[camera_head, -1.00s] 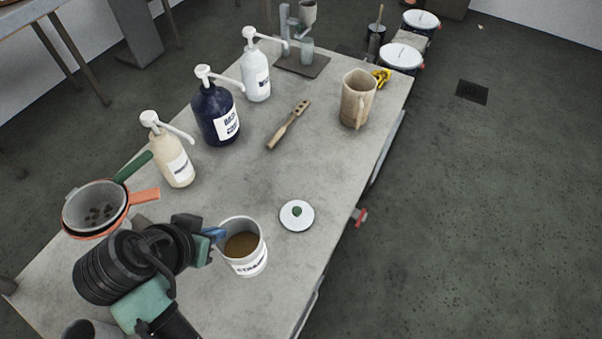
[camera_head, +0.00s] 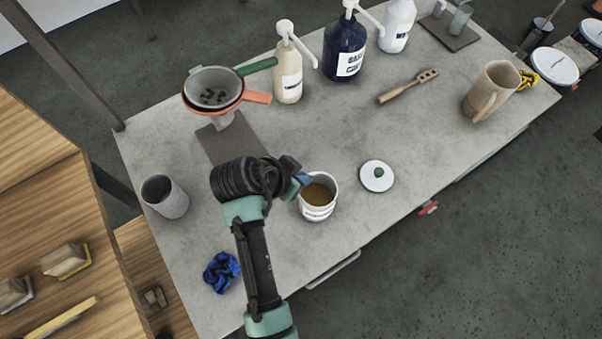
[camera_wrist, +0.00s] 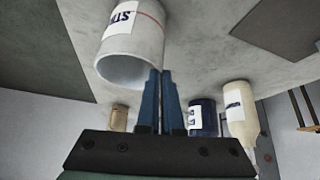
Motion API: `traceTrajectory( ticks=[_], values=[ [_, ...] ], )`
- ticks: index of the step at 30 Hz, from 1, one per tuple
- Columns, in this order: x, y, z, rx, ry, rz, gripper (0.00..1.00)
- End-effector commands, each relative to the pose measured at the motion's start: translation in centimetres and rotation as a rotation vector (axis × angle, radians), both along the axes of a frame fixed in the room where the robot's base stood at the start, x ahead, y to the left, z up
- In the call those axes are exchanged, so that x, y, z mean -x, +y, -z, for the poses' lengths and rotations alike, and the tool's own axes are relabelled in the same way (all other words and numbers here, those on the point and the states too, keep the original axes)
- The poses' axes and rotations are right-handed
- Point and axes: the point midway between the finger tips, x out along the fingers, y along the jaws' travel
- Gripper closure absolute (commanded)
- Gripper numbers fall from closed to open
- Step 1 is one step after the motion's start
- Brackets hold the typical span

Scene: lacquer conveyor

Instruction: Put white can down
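The white can (camera_head: 318,209) is upright at the middle of the grey table (camera_head: 330,120), with brown contents and a dark-lettered label. My gripper (camera_head: 304,180) is at its left rim. In the wrist view, the blue fingers (camera_wrist: 160,88) are close together at the white can's rim (camera_wrist: 135,68), apparently pinching its wall. I cannot tell whether the can's base touches the table. The white lid with a green knob (camera_head: 377,176) lies to the can's right.
A grey cup (camera_head: 165,196) and a blue cloth (camera_head: 221,271) are on the left. Strainers (camera_head: 213,91) sit on a stand behind. Pump bottles (camera_head: 346,50), a wooden tool (camera_head: 408,86) and a beige jug (camera_head: 492,91) are farther back. Table between can and jug is mostly clear.

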Motion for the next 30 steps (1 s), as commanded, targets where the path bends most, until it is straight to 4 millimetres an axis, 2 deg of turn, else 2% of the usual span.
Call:
traceTrajectory(
  ticks=[12,15,18,26,30],
  values=[
    [-0.06,0.0,0.63,0.0,-0.002,0.0,1.0],
    [-0.02,0.0,0.6,0.0,-0.001,-0.001,0.81],
    [-0.01,0.0,0.59,0.0,-0.001,-0.001,0.67],
    [-0.03,0.01,0.49,0.0,-0.001,-0.001,0.67],
    [0.16,0.28,-0.29,-0.001,-0.003,-0.002,0.67]
  ],
)
